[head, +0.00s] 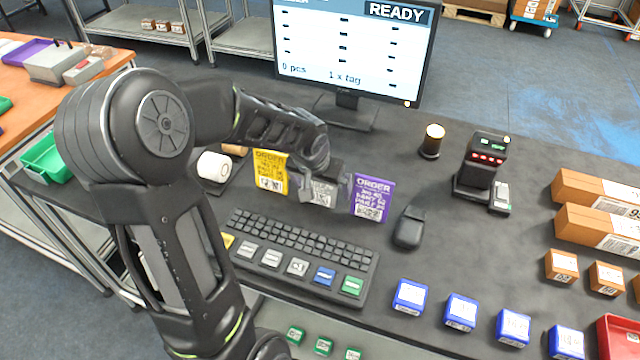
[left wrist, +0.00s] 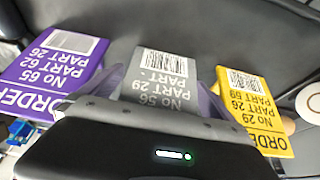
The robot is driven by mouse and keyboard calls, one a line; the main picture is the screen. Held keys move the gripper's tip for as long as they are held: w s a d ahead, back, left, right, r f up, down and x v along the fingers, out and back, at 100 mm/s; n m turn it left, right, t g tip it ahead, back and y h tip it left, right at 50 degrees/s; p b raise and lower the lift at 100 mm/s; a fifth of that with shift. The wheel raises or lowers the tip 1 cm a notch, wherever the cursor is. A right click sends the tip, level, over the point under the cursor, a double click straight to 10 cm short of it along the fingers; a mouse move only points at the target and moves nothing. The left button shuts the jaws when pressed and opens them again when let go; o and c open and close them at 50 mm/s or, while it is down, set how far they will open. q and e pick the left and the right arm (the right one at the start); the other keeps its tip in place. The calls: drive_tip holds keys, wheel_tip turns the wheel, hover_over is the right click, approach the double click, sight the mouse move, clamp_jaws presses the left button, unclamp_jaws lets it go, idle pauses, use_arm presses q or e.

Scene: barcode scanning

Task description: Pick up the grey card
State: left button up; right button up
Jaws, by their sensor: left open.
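The grey card (head: 323,192) stands between a yellow order card (head: 270,171) and a purple order card (head: 373,198), behind the keyboard. My left gripper (head: 325,190) is open at the grey card, its fingers partly covering it. In the left wrist view the grey card (left wrist: 161,78) shows "PART 29" and "No 56", with its lower picture edge hidden by the gripper body. The purple card (left wrist: 58,72) is left of it there and the yellow card (left wrist: 252,105) right. I cannot tell whether the fingers touch the grey card. My right gripper is not in view.
A keyboard (head: 300,250) lies in front of the cards, and a monitor (head: 352,50) stands behind. A mouse (head: 409,227), a scanner device (head: 480,165) and several blue boxes (head: 461,312) are to the right.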

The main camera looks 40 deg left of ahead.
use_arm(q)
drive_tip(key=shift+c, duration=0.3)
drive_tip(key=c, duration=1.3)
drive_tip(key=shift+r, duration=0.15)
wheel_tip(320, 180, up, 10)
drive_tip(key=shift+b, duration=0.4)
idle(0.4)
